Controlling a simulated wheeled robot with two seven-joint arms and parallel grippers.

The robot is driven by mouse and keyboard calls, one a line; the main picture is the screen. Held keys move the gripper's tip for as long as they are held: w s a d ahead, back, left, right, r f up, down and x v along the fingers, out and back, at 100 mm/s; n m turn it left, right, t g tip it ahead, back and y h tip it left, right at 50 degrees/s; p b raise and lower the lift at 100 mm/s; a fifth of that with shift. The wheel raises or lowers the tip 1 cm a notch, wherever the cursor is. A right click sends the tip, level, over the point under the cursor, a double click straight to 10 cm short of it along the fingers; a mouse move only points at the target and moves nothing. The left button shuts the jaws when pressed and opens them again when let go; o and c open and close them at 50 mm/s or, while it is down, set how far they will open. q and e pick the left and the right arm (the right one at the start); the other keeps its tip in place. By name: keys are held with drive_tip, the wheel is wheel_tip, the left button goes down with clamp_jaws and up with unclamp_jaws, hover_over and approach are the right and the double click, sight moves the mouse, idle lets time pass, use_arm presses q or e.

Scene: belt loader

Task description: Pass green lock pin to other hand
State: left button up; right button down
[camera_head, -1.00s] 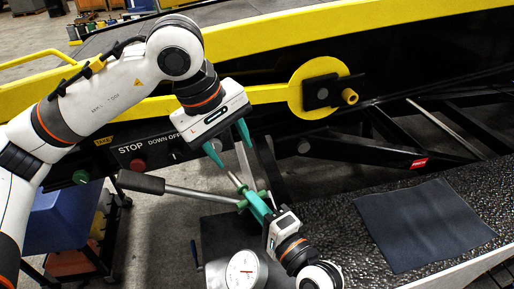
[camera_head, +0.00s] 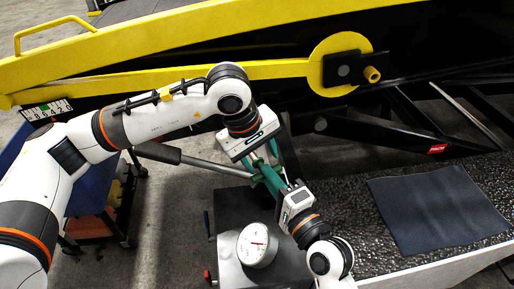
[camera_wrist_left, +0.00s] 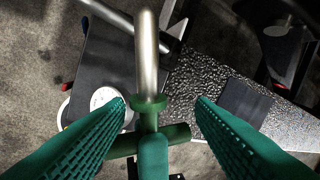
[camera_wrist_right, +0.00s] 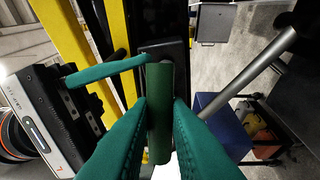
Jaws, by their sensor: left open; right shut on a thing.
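The green lock pin (camera_wrist_left: 150,125) has a green cross handle and a bare metal shaft. It shows between the spread fingers of my left gripper (camera_wrist_left: 160,115) in the left wrist view, with a gap on each side. My left gripper (camera_head: 262,158) is open and sits right at the pin in the head view. My right gripper (camera_head: 268,178) is shut on the pin. In the right wrist view its teal fingers (camera_wrist_right: 160,115) close on the green handle (camera_wrist_right: 160,85). The fingers hide part of the pin in the head view.
A round white gauge (camera_head: 257,245) stands on a dark box below the grippers. A grey lever bar (camera_head: 185,158) runs just left of them. A dark mat (camera_head: 435,208) lies on the textured ledge at right. The yellow-edged loader (camera_head: 150,38) is behind.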

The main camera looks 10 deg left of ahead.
use_arm(q)
drive_tip(key=c, duration=1.1)
use_arm(e)
drive_tip(key=c, duration=1.3)
unclamp_jaws()
drive_tip(key=shift+a, duration=0.1)
